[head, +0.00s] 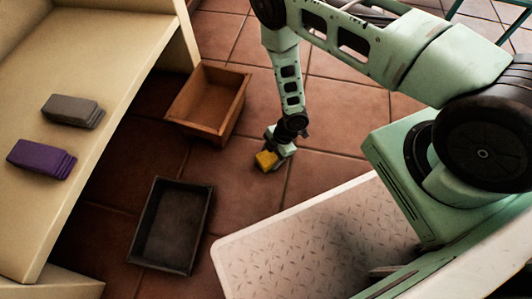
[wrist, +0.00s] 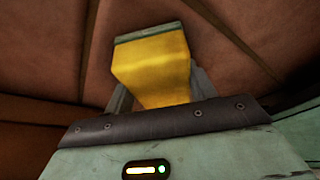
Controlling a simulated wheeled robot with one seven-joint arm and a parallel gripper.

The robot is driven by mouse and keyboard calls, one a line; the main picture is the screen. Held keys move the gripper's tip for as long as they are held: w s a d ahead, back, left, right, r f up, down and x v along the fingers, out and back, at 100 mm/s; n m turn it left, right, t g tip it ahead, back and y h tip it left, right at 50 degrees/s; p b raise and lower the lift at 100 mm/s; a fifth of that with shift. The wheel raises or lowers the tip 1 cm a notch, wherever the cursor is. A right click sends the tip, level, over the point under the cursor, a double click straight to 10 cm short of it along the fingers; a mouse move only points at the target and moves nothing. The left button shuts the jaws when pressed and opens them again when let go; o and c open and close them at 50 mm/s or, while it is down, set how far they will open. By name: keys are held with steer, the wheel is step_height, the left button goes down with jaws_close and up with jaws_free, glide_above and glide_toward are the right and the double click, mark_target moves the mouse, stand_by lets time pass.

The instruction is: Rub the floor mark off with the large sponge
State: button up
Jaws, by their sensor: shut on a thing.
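My gripper (head: 276,148) points down near the middle of the head view, low over the terracotta floor tiles. It is shut on a yellow sponge (head: 266,160) with a thin grey-green layer at its far end. The sponge (wrist: 152,65) also shows in the wrist view, sticking out from between the fingers. I cannot tell whether it touches the floor. I can make out no distinct floor mark in either view; the sponge and gripper hide part of the tiles.
A brown open box (head: 208,103) and a dark tray (head: 171,226) stand on the floor to the left. A grey block (head: 72,111) and a purple block (head: 41,159) lie on the cream counter (head: 95,42). Open floor lies around the gripper.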

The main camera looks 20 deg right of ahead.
mark_target(267, 161)
steer(key=shift+s+d+p, duration=0.3)
steer(key=shift+s+d, duration=0.35)
steer(key=shift+d, duration=0.2)
steer(key=shift+s+a+r+p, duration=0.15)
steer(key=shift+s+a+p, duration=0.6)
steer(key=shift+s+a, duration=0.3)
steer(key=shift+w+a+f+b, duration=0.2)
steer(key=shift+w+a+b, duration=0.25)
steer(key=shift+w+a, duration=0.65)
steer(key=shift+w+a+r+b, duration=0.15)
steer(key=shift+w+a, duration=0.2)
steer(key=shift+a, duration=0.25)
steer(key=shift+w+a+f+b, duration=0.1)
steer(key=shift+w+a+b, duration=0.15)
steer(key=shift+a, duration=0.3)
steer(key=shift+w+a+r+b, duration=0.1)
steer(key=shift+w+a, duration=0.3)
steer(key=shift+a, duration=0.2)
steer(key=shift+w+a+f+b, duration=0.15)
steer(key=shift+w+a+b, duration=0.55)
steer(key=shift+a, duration=0.3)
steer(key=shift+w+a+f+b, duration=0.1)
steer(key=shift+w+a+b, duration=0.6)
steer(key=shift+a, duration=0.3)
steer(key=shift+w+a+b, duration=0.35)
steer(key=shift+w+a, duration=0.25)
steer(key=shift+a, duration=0.1)
steer(key=shift+a+r, duration=0.1)
steer(key=shift+r, duration=0.15)
